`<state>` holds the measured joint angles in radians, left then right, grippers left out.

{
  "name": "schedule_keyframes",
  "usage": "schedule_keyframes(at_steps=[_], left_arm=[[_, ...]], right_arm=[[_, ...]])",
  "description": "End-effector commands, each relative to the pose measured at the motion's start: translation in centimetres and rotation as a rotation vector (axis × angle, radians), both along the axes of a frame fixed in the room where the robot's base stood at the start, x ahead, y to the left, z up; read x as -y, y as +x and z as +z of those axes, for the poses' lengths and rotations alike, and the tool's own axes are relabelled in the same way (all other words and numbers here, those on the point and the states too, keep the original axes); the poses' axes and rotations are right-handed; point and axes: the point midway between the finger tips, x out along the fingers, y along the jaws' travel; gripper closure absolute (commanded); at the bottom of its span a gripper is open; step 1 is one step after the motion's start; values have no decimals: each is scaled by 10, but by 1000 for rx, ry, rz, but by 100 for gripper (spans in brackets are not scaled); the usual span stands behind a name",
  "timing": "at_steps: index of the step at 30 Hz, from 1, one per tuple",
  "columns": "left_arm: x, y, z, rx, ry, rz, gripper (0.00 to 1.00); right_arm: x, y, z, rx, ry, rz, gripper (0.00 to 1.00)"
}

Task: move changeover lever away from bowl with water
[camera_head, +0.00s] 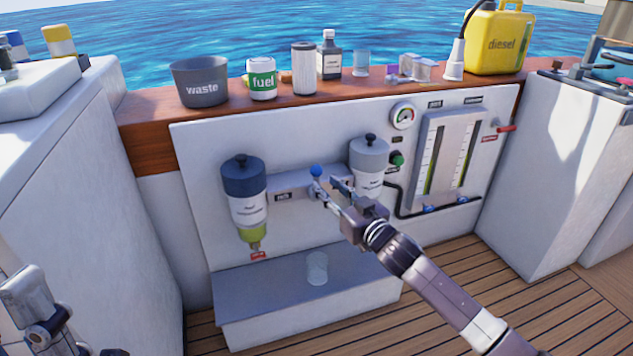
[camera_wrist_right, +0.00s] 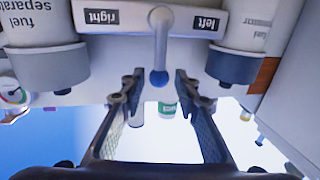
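The changeover lever has a blue knob (camera_head: 316,170) and stands upright between the two filters, midway between the "left" and "right" labels in the right wrist view (camera_wrist_right: 159,48). My right gripper (camera_head: 333,190) is open, its fingers on either side of the knob and apart from it in the wrist view (camera_wrist_right: 158,88). The left filter (camera_head: 246,195) has a dark blue lid and a yellow-green bowl (camera_head: 253,235) below. The right filter (camera_head: 369,160) has a grey lid; my gripper hides its lower part. My left gripper (camera_head: 75,345) is partly cut off at bottom left.
A clear cup (camera_head: 317,268) stands on the grey step (camera_head: 290,300) under the filters. A black hose and gauges are right of the gripper.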

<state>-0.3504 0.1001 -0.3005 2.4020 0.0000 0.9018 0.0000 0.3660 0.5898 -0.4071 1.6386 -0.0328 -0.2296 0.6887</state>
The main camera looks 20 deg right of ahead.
Motion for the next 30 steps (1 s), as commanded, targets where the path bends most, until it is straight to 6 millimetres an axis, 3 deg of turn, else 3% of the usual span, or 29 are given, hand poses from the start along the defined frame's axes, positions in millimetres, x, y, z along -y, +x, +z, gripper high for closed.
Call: schedule_keyframes(at_steps=[8, 12, 26, 30], left_arm=[[1, 1, -12, 9, 2, 0, 60], [1, 3, -9, 27, 4, 2, 60], [2, 3, -4, 43, 8, 1, 60], [2, 3, -4, 42, 7, 2, 60]], right_arm=[[-8, 37, -1, 1, -1, -1, 70], [-11, 50, -2, -1, 0, -1, 70], [-14, 60, 0, -1, 0, 0, 70], [-14, 60, -1, -1, 0, 0, 83]])
